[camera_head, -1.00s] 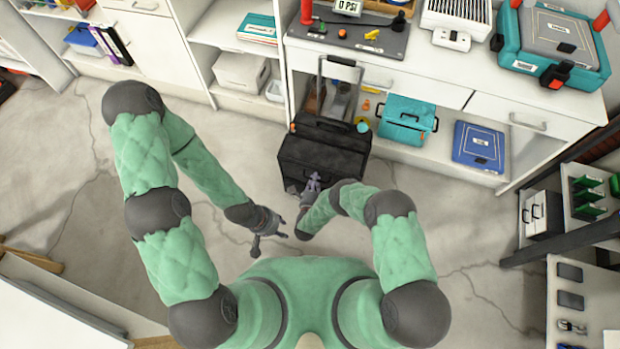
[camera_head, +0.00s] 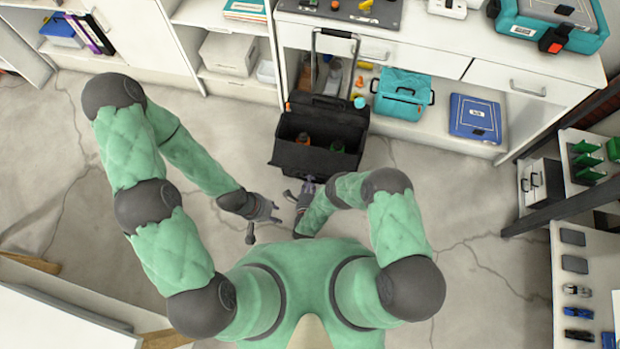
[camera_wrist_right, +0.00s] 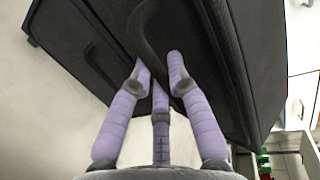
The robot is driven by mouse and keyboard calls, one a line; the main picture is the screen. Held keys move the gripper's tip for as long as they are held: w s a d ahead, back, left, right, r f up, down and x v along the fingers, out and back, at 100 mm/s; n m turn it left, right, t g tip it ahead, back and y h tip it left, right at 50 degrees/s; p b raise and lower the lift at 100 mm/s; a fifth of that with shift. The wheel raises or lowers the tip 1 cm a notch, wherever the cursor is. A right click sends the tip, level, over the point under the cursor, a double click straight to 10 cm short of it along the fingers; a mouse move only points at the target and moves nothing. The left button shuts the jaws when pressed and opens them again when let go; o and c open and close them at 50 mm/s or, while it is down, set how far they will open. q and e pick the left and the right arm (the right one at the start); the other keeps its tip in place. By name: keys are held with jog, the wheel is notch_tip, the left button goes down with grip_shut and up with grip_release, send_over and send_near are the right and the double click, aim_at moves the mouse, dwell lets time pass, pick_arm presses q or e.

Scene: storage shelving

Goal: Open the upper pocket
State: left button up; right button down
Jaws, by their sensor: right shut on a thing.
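The black wheeled bag (camera_head: 350,118) stands on the floor in front of the bench, its pull handle raised. Its upper pocket (camera_head: 322,125) is open, with the front flap (camera_head: 300,158) folded down towards me. An orange item (camera_head: 303,138) and a green item (camera_head: 337,147) show inside. My right gripper (camera_head: 302,188) is at the flap's near edge; in the right wrist view its purple fingers (camera_wrist_right: 160,80) are shut on the dark loop handle (camera_wrist_right: 150,35). My left gripper (camera_head: 262,225) is open and empty, over the floor to the lower left, apart from the bag.
A teal bag (camera_head: 402,92) and a blue case (camera_head: 475,118) sit on the low shelf right of the black bag. The white bench (camera_head: 520,75) is behind. Dark shelving (camera_head: 560,190) stands at right. The floor (camera_head: 60,180) is clear to the left.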

jog(key=shift+w, duration=0.2)
jog(key=c, duration=1.2)
grip_release()
jog(key=shift+o, duration=0.2)
jog(key=shift+s, duration=0.1)
jog(key=v, duration=1.2)
